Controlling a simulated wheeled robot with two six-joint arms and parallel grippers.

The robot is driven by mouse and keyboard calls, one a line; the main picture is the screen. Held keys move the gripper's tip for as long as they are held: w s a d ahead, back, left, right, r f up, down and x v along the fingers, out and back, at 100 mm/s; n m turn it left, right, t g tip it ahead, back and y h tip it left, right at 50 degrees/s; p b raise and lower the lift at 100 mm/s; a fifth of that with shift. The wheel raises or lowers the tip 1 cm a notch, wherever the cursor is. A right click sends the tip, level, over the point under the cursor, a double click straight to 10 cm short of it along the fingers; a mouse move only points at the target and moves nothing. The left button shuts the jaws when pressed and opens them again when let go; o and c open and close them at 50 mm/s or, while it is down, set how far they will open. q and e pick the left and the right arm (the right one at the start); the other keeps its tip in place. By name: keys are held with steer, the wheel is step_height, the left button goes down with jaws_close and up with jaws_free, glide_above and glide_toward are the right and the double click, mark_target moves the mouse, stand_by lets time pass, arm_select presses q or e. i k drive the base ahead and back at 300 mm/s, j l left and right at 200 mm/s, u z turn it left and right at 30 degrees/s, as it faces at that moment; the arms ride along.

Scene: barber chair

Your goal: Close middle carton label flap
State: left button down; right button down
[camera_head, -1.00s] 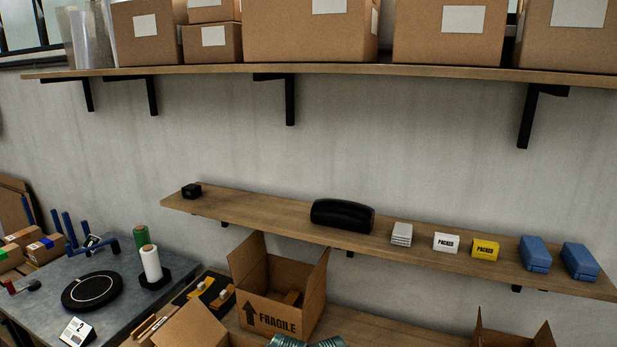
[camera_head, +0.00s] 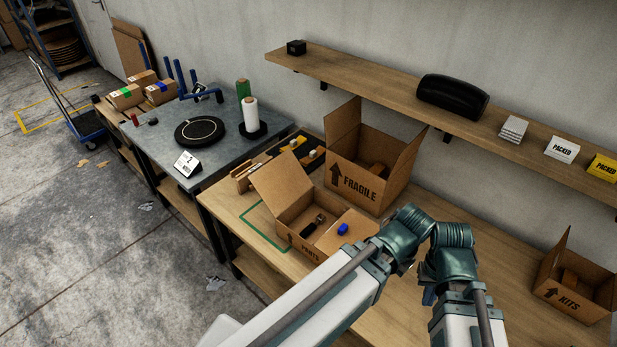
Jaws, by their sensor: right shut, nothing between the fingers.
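Three open cartons stand on the wooden bench. The front one, marked PARTS (camera_head: 299,243), has its left flap (camera_head: 281,189) raised; a right-hand panel (camera_head: 352,227) lies low, with a small blue item (camera_head: 342,229) on it. Behind it is the FRAGILE carton (camera_head: 357,187), flaps up. The KITS carton (camera_head: 568,297) is at the right, flaps up. I cannot tell which is the middle carton. My right gripper (camera_head: 430,296) is small and partly hidden among my arm links, apart from the cartons, and shut on nothing. My left gripper is not visible.
A wall shelf (camera_head: 385,95) above the bench holds a black case (camera_head: 453,97) and small packs. A grey table (camera_head: 180,150) at left carries a black turntable (camera_head: 199,131) and film rolls. My arm links cover the front of the bench. Floor at left is mostly clear.

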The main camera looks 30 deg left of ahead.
mark_target(283, 181)
steer(key=j+z, duration=0.8)
steer(key=k+j+z, duration=0.1)
steer(key=j, duration=0.3)
steer(key=k+j+z, duration=0.15)
steer(key=j, duration=0.2)
steer(key=k+j+z, duration=0.1)
steer(key=j, duration=0.25)
steer(key=k+j+z, duration=0.1)
steer(key=j, duration=0.25)
steer(key=k+j+z, duration=0.1)
steer(key=k+j, duration=0.4)
steer(key=j, duration=0.2)
steer(key=k+j, duration=0.15)
steer(key=j, duration=0.25)
steer(key=k+j, duration=0.2)
steer(key=j, duration=0.2)
steer(key=k+j, duration=0.2)
steer(key=j, duration=0.2)
